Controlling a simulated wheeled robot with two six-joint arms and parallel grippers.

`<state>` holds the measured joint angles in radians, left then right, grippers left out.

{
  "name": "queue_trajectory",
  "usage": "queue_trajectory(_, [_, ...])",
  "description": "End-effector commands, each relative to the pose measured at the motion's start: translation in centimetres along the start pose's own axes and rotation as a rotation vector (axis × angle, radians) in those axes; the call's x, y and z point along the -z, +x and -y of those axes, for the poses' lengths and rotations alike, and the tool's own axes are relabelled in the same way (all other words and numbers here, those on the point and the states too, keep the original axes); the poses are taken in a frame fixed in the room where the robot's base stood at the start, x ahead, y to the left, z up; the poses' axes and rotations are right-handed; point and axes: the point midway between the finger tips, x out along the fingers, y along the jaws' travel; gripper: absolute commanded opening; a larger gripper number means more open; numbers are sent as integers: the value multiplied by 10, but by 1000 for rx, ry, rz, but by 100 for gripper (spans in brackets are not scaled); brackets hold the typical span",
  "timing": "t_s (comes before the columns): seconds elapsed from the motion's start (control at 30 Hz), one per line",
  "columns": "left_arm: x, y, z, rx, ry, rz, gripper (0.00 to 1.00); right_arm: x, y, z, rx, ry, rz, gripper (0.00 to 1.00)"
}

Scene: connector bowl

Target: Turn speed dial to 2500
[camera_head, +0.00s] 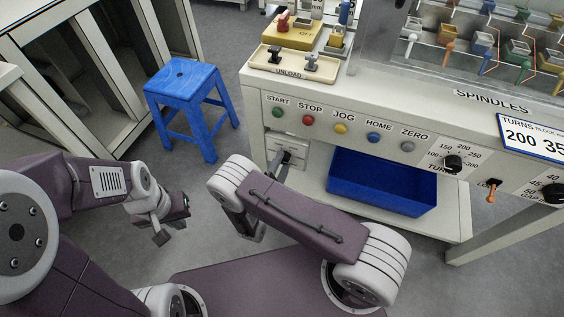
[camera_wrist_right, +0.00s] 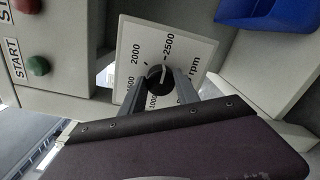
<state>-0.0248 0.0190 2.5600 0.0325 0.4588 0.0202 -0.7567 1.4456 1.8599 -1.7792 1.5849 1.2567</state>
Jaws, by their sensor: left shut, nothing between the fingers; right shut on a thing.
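The speed dial (camera_wrist_right: 157,77) is a black knob on a white plate marked 1000, 2000, 2500 and rpm in the right wrist view. A pale line on the knob appears to point toward the 2500 side, but it is too small to read exactly. My right gripper (camera_wrist_right: 160,84) is shut on the knob, with one grey finger on each side. In the head view the dial's plate (camera_head: 294,148) shows below the button row, and my right arm hides the knob. My left gripper (camera_head: 173,222) is shut and empty, away from the panel over the floor.
Buttons START (camera_head: 278,112), STOP, JOG, HOME and ZERO line the panel above the plate. A blue bin (camera_head: 380,185) sits on the shelf to the right. Another knob, the turns dial (camera_head: 453,163), is further right. A blue stool (camera_head: 185,85) stands on the left.

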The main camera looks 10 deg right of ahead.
Motion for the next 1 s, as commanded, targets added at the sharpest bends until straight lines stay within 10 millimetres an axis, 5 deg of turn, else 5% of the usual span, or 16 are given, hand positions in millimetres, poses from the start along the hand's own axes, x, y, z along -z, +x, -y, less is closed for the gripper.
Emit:
queue_trajectory(0.5, [0,0,0,0,0,0,0,0,0,1,2,19,-2,0])
queue_trajectory(0.53, [0,0,0,0,0,0,0,0,0,1,2,19,-2,40])
queue_trajectory(0.6, [0,0,0,0,0,0,0,0,0,1,2,18,-1,59])
queue_trajectory(1.0, [0,-5,0,0,0,0,0,0,-8,-1,0,17,-5,59])
